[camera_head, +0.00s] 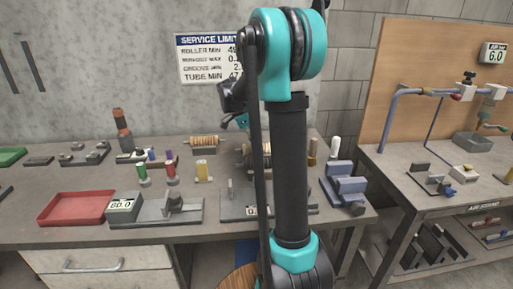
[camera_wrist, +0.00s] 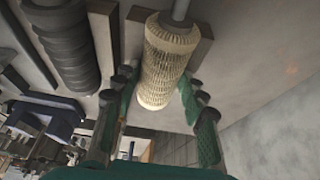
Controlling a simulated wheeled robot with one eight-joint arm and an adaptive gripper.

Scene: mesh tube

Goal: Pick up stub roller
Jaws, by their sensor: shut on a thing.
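A pale cream roller (camera_wrist: 165,65) with a ribbed, mesh-like surface and a grey shaft at its top end fills the middle of the wrist view. It looks like the stub roller, but no label shows. My gripper (camera_wrist: 160,82) has its green fingers on either side of this roller and is shut on it. The roller's far end lies close to a grey-brown block; whether they touch is unclear. In the head view my arm hides most of the gripper and the held roller.
A dark ribbed roller (camera_wrist: 65,45) lies left of the pale one. On the bench (camera_head: 60,222) stand a tan ribbed roller (camera_head: 207,142), a red tray (camera_head: 72,208), a gauge with a display (camera_head: 122,207), colored spools and a blue-grey block (camera_head: 345,188). A side table (camera_head: 430,205) is at right.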

